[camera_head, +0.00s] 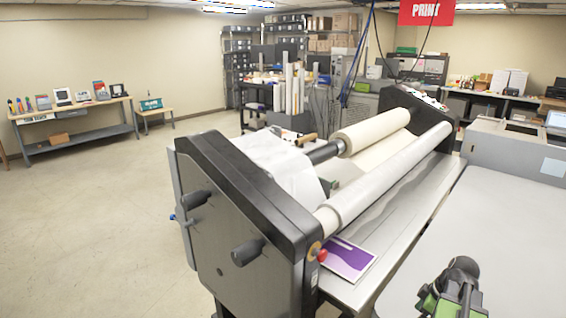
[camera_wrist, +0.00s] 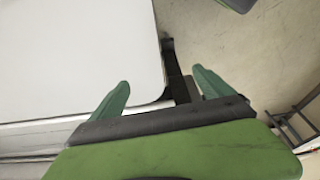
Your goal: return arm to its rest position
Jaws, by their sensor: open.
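My gripper (camera_wrist: 160,92) shows in the wrist view, with its two green fingers spread apart and nothing between them. Below the fingers are a dark bar and the green gripper body. The corner of a white-topped table (camera_wrist: 75,55) lies beyond the left finger, and pale floor (camera_wrist: 250,60) lies beyond the right one. In the head view, part of my green and black arm shows at the bottom right, in front of the white table (camera_head: 500,240). The fingertips cannot be made out there.
A large laminator (camera_head: 235,215) with rollers stands in the middle of the head view. A purple and white sheet (camera_head: 347,260) lies by its red knob (camera_head: 321,255). A bench (camera_head: 75,120) stands along the left wall. The floor at left (camera_head: 90,230) is clear.

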